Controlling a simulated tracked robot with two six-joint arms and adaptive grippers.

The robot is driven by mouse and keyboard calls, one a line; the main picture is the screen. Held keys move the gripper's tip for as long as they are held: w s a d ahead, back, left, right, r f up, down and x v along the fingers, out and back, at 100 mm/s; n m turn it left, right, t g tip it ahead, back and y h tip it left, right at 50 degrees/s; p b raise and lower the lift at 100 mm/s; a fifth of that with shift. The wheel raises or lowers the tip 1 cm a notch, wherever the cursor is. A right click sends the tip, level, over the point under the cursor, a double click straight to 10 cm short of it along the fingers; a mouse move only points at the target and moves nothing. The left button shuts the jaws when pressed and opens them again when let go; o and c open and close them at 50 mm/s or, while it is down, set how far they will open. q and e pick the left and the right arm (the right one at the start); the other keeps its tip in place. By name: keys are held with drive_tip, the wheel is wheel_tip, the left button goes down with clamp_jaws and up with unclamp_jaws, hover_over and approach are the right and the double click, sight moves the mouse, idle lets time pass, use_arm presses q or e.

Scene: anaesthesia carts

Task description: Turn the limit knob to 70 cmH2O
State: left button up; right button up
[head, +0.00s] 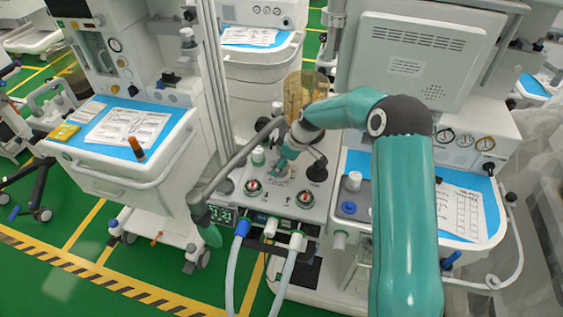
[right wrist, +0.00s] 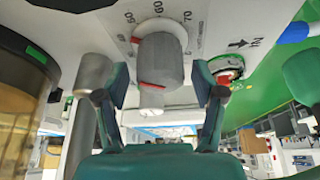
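The limit knob (right wrist: 162,58) is a grey cylinder in the right wrist view, on a white panel with the printed numbers 50, 60 and 70 around its base. A red mark shows at the left of its base, near the 50 side, and a red line shows on its end face. My right gripper (right wrist: 160,92) is open, with one finger on each side of the knob and visible gaps to it. In the head view my right gripper (head: 283,158) is over the panel and largely hides the knob.
Two red-and-white gauges (head: 253,187) (head: 305,198) flank the gripper on the panel. A black knob (head: 317,170) and a white-topped part (head: 258,156) stand close by. A grey tube arm (head: 235,160) crosses at the left, and an amber cylinder (head: 304,92) stands behind.

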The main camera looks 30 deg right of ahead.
drive_tip(key=c, duration=0.8)
drive_tip(key=shift+d, duration=0.15)
drive_tip(key=shift+c, duration=0.6)
